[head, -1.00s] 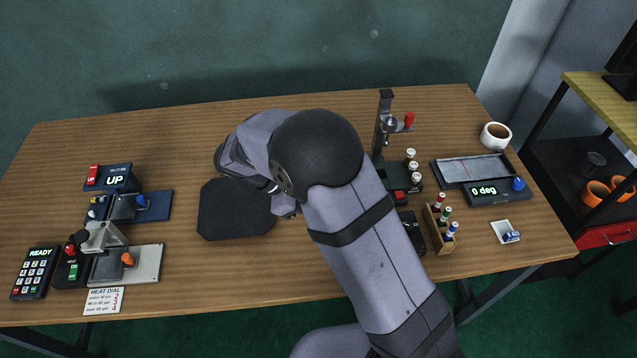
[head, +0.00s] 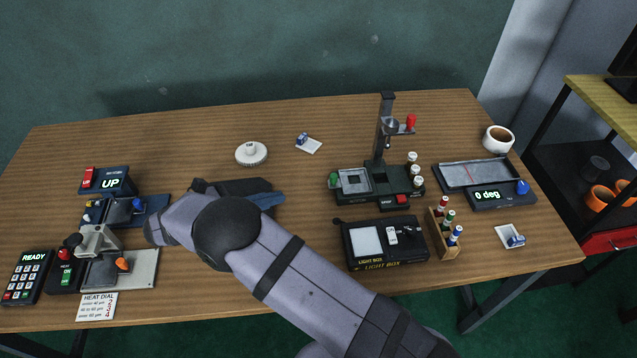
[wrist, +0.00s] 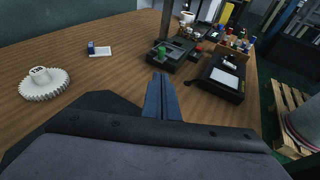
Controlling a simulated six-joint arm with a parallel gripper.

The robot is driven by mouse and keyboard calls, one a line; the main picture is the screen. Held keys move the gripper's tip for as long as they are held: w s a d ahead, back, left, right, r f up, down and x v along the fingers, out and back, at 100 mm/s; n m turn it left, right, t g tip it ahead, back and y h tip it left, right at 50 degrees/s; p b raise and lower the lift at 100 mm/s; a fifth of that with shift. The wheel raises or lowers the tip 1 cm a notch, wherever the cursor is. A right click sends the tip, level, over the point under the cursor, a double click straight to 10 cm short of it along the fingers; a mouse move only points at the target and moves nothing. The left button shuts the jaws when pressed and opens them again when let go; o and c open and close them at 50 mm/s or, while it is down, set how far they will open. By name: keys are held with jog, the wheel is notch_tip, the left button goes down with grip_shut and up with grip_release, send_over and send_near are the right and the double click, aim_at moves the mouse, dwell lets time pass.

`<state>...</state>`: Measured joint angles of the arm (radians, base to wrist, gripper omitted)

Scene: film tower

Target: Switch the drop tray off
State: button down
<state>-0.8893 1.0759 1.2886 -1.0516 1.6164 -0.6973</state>
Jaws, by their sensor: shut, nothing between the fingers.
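The drop tray unit appears to be the dark base (head: 378,182) under a tall post at the back right of the table. Its grey square tray (head: 355,181) has a green knob (head: 334,181) at its left. A red switch (head: 402,198) sits at its front right, beside a small label that seems to read DROP; its position is too small to tell. The unit also shows in the wrist view (wrist: 172,56). My gripper (head: 277,199) is shut and empty above the middle of the table, left of the unit, fingers pointing right. The blue fingers (wrist: 160,84) show together in the wrist view.
A light box (head: 407,245) stands in front of the unit, with a bottle rack (head: 443,238) at its right. A white disc (head: 251,154) and a small white dish (head: 308,145) lie behind my gripper. Several devices, including a keypad (head: 27,276), crowd the left.

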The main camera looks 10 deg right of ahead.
jog(key=shift+d, duration=0.15)
jog(key=p, duration=0.5)
send_near(346, 190)
jog(key=w, duration=0.2)
jog(key=w+d, duration=0.1)
jog(key=w, duration=0.2)
jog(key=shift+d, duration=0.1)
jog(key=d, duration=0.8)
jog(key=shift+r, duration=0.1)
jog(key=shift+s+a, duration=0.2)
jog(key=shift+a, duration=0.15)
jog(key=v, duration=0.4)
jog(key=b+v, duration=0.1)
jog(key=v, duration=0.3)
jog(key=f+b+v, duration=0.1)
jog(key=v, duration=0.3)
jog(key=shift+a, duration=0.3)
jog(key=shift+s+a+r+b, duration=0.25)
jog(key=shift+s+a+b, duration=0.05)
jog(key=shift+a, duration=0.15)
